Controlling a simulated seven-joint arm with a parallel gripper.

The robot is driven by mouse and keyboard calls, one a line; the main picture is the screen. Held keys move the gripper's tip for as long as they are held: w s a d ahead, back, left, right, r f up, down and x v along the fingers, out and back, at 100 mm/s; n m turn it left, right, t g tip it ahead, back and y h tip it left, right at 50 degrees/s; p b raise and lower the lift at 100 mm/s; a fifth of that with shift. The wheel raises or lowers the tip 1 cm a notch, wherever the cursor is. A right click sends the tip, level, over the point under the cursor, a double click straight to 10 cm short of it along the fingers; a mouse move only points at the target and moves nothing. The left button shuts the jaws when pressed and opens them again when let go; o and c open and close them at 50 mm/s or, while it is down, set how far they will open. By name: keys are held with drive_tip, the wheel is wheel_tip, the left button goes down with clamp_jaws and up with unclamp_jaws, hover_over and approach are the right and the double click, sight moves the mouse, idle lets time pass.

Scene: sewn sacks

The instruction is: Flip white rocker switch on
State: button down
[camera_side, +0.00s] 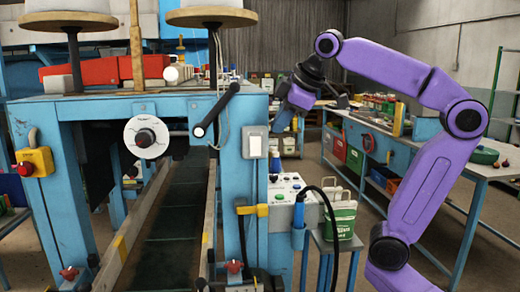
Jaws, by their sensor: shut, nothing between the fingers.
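The white rocker switch (255,141) is in a pale plate on the front of the blue machine's right post. Its on or off position is too small to tell. My gripper (281,122) is just right of the switch and a little above it in the picture, pointing down and to the left. Its fingers are shut and empty. A gap shows between the fingertips and the switch in this view; the depth between them is hard to judge.
A black lever (216,110) sticks out left of the switch. A white dial (146,137) is further left, above the conveyor belt (175,215). A control box (290,188) with buttons and a black cable (333,225) stand below. A workbench (400,145) is behind my arm.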

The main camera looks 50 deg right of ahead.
drive_tip(key=shift+f, duration=0.1)
approach(254, 156)
wheel_tip(254, 156, down, 4)
drive_tip(key=a, duration=0.3)
drive_tip(key=shift+w+d+f, duration=0.35)
drive_tip(key=shift+w+d, duration=0.15)
drive_tip(key=shift+w, duration=0.05)
drive_tip(key=shift+w+d+f, duration=0.35)
drive_tip(key=shift+w+d, duration=0.15)
drive_tip(key=shift+w, duration=0.05)
drive_tip(key=shift+w+d, duration=0.45)
drive_tip(key=shift+w+d+f+t, duration=0.1)
drive_tip(key=shift+w+d+t, duration=0.1)
drive_tip(key=shift+t, duration=0.1)
drive_tip(key=shift+r, duration=0.2)
